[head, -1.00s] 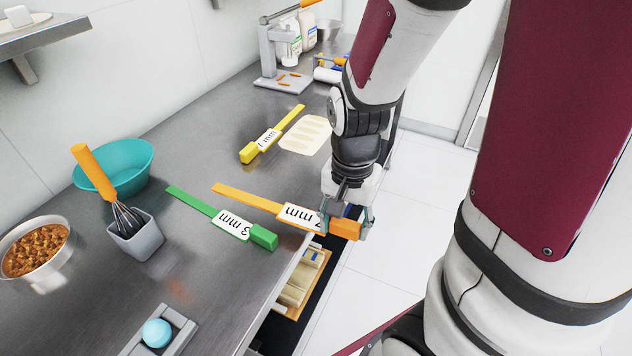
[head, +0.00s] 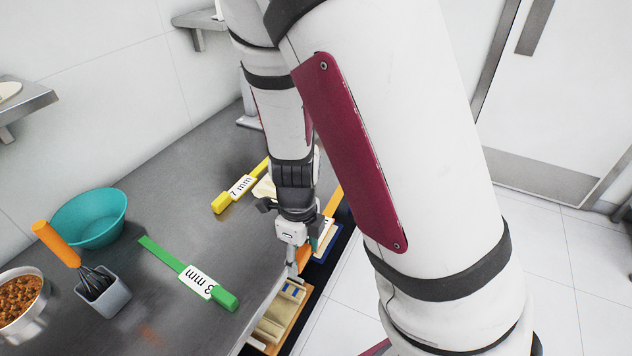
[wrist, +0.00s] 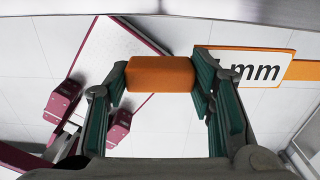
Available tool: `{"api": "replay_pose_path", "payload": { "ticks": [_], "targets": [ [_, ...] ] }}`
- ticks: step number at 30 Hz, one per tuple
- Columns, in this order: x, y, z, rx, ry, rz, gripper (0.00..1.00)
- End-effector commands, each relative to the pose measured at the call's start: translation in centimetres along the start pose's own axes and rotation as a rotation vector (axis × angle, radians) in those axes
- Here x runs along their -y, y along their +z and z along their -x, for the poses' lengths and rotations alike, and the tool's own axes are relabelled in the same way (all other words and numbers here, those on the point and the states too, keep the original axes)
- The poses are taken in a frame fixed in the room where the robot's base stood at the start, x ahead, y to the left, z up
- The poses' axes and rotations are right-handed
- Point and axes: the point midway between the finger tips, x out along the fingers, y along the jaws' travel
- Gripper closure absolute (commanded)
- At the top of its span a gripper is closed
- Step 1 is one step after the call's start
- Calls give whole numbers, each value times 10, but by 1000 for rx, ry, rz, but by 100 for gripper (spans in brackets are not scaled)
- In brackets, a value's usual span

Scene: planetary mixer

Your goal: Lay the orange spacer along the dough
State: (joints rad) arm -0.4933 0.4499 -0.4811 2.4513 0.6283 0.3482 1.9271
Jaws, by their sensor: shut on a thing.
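The orange spacer is a long thin strip with a white label and a block at one end. My gripper (head: 298,262) is shut on the end block, which shows between the fingers in the wrist view (wrist: 160,74). A finger covers part of the label (wrist: 255,67); "mm" is readable. In the head view the strip (head: 335,203) points away from me, right of my wrist, near the counter's right edge. The pale dough sheet (head: 263,189) lies on the counter behind my wrist, mostly hidden. I cannot tell the gap between spacer and dough.
A yellow 7 mm spacer (head: 222,203) lies left of the dough. A green 3 mm spacer (head: 223,299) lies nearer. A teal bowl (head: 92,218), a whisk in a grey pot (head: 105,297) and a filled bowl (head: 22,300) stand left. An open drawer (head: 275,328) is below the right edge.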

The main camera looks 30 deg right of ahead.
Motion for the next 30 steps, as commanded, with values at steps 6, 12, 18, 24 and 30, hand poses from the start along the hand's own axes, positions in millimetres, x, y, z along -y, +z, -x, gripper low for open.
{"api": "replay_pose_path", "payload": {
  "ticks": [6, 12, 18, 24, 30],
  "targets": [
    [20, 20, -4, 1, -2, -45, 80],
    [56, 54, -9, 0, -3, -43, 80],
    [90, 86, -13, 0, -1, -43, 80],
    [112, 107, -15, 0, 0, -41, 80],
    [115, 110, -22, -1, 2, -41, 80]
  ]
}}
